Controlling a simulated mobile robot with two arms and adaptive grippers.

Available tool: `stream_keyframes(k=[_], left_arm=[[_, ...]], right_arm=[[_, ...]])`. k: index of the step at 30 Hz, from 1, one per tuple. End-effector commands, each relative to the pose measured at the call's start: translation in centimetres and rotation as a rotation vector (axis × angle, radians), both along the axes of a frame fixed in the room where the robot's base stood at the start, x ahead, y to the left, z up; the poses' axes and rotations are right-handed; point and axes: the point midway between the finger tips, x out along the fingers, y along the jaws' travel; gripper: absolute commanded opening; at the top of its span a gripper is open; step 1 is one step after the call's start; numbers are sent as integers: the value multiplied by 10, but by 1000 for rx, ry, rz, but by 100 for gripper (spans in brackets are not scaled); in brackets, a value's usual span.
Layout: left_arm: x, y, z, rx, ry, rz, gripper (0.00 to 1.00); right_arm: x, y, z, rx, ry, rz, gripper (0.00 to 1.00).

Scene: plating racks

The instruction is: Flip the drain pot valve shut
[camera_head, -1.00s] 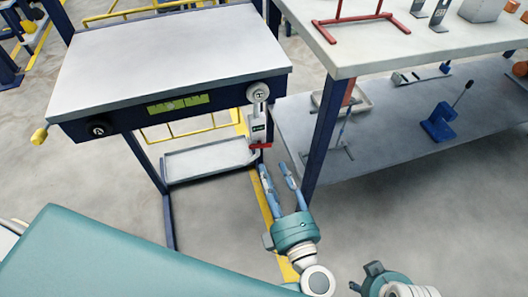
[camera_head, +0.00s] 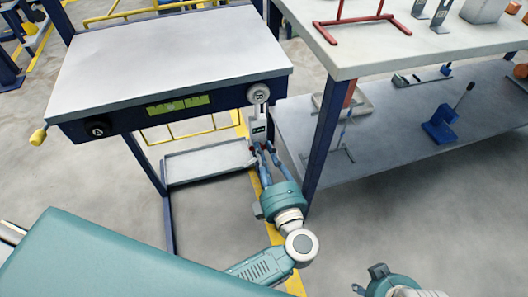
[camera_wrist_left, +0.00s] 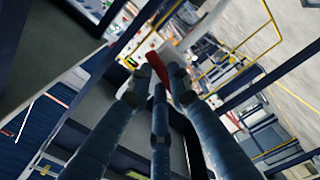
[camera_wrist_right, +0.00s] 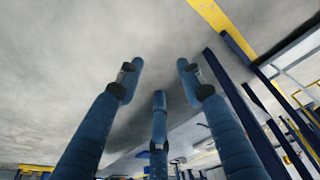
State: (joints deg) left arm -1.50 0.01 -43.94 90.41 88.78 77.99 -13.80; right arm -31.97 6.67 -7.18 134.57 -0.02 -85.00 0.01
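The drain valve (camera_head: 258,128) is a pale upright body with a small dark-and-green label, below a round fitting at the right front corner of the workbench. Its red lever (camera_wrist_left: 158,68) shows in the left wrist view between my left fingertips. In the head view the lever is mostly hidden by my fingers. My left gripper (camera_head: 262,148) is at the valve's lower end, its fingers apart around the lever. I cannot tell whether any finger touches it. My right gripper (camera_wrist_right: 158,78) is open and empty; the head view shows part of it low at the right.
The workbench (camera_head: 165,55) has a bare grey top and a lower tray (camera_head: 210,162). To the right, a table leg (camera_head: 322,145) stands close to my left gripper. A low shelf (camera_head: 385,150) there carries a blue lever device (camera_head: 440,128). Open floor lies in front.

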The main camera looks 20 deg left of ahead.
Motion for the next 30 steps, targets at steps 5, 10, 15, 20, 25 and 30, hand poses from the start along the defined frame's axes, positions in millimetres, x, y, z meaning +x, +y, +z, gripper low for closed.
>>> stream_keyframes(k=[5, 10, 15, 20, 25, 30], left_arm=[[0, 0, -1, -1, 0, 0, 0], [-2, 0, -3, -92, -55, 1, 0], [-2, 0, -3, -207, -133, 0, 0], [-2, 1, -1, -226, -149, 0, 0], [-2, 0, -1, -226, -148, 0, 0], [-2, 1, -1, -225, -147, 0, 38]], right_arm=[[0, 0, -1, 0, 2, 0, 38], [-7, -1, 12, -1, -4, 1, 38], [-10, -2, 23, 0, -10, 0, 38], [-11, -2, 26, 0, -11, 0, 38], [-11, -2, 26, -1, -11, -1, 38], [-10, -2, 26, -1, -11, -1, 38]])
